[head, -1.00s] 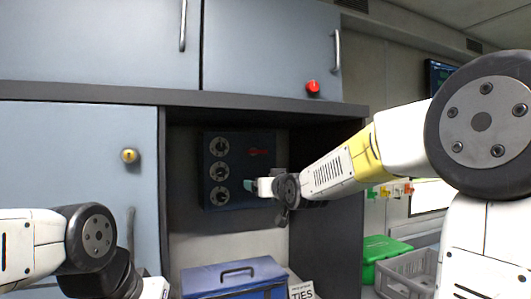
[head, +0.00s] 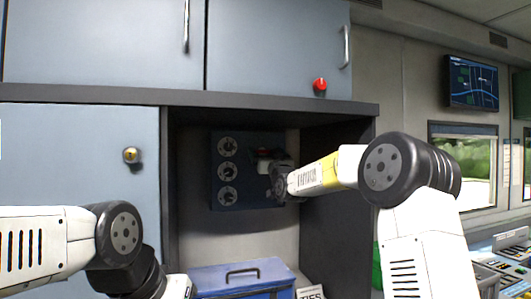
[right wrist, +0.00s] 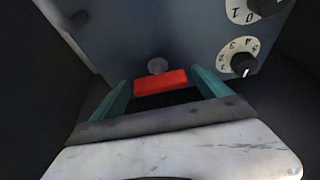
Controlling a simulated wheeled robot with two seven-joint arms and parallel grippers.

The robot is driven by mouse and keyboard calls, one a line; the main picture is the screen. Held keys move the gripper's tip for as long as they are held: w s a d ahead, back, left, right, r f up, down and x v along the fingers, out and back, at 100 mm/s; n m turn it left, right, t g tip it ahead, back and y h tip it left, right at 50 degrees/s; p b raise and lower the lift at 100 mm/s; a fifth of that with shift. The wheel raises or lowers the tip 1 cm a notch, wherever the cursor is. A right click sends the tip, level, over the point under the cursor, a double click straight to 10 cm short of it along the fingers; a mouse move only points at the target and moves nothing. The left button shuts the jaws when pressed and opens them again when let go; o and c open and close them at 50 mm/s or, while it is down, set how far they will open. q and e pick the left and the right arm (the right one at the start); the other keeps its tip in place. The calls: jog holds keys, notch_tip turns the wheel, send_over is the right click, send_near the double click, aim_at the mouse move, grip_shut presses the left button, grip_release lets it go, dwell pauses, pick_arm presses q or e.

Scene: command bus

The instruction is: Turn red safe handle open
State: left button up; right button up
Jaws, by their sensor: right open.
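The safe (head: 232,192) is a dark blue-grey box in the shelf recess, with several dials on its face. Its red handle (right wrist: 161,82) shows in the right wrist view as a red bar below a round grey knob. In the head view a small part of the red handle (head: 264,153) shows behind my right gripper. My right gripper (right wrist: 160,92) is open, its two teal fingers on either side of the red bar; I cannot tell whether they touch it. In the head view my right arm hides part of the safe. My left arm is at lower left, its fingers out of view.
A blue toolbox (head: 240,281) with a dark handle stands below the safe. A red button (head: 320,84) sits on the upper cabinet and a yellow lock (head: 131,155) on the left door. The recess side wall (head: 335,180) is close to my right arm.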

jog(key=shift+w+r, duration=0.1)
jog(key=shift+w, duration=0.1)
jog(key=shift+a, duration=0.1)
jog(key=shift+c, duration=0.2)
jog(key=c, duration=1.3)
